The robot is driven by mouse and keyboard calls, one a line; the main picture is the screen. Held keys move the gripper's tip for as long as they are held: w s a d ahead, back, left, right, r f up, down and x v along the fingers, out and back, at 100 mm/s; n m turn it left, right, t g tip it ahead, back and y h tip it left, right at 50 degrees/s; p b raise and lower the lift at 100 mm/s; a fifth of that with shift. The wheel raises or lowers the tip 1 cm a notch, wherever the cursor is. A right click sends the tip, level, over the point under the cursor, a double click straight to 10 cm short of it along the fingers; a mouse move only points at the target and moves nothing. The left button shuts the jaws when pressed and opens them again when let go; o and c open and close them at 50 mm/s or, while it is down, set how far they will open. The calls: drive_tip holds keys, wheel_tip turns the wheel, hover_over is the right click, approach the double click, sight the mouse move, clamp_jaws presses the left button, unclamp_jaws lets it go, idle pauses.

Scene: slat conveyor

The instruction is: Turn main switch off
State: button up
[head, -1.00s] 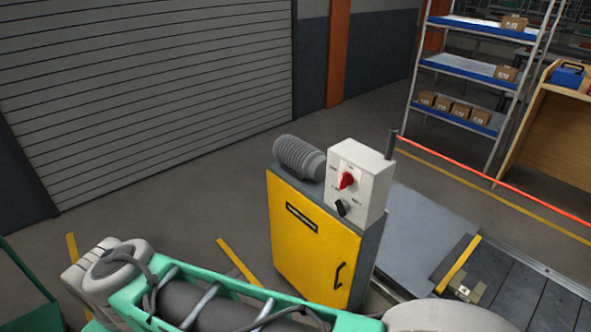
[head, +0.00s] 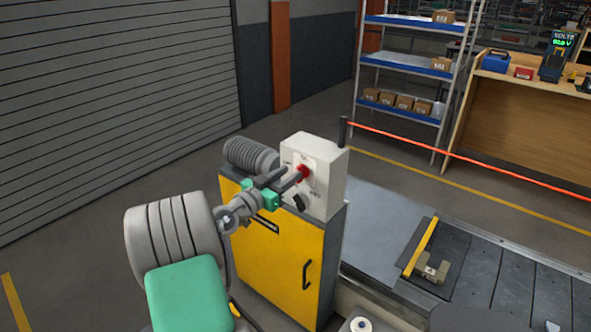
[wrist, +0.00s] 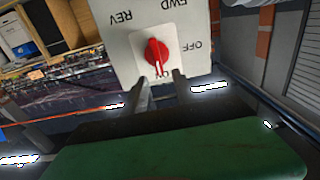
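The main switch is a red rotary knob (head: 304,172) on the front of a white control box (head: 324,189). In the wrist view the red knob (wrist: 156,52) shows upside down, with FWD, REV and OFF lettered around it. Its pale pointer line aims down in that picture, toward a partly hidden label, not at OFF. My gripper (head: 291,178) is in front of the knob; its fingertips (wrist: 161,78) are apart, one toward each side of the knob's lower end, with nothing held. Whether they touch the knob cannot be told.
The box stands on a yellow cabinet (head: 275,255) beside a ribbed grey cylinder (head: 250,154). The slat conveyor (head: 470,275) runs to the right, with a small tan object (head: 431,269) on it.

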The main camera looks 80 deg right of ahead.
sight(297, 169)
drive_tip(key=x, duration=0.4)
clamp_jaws()
idle(0.5)
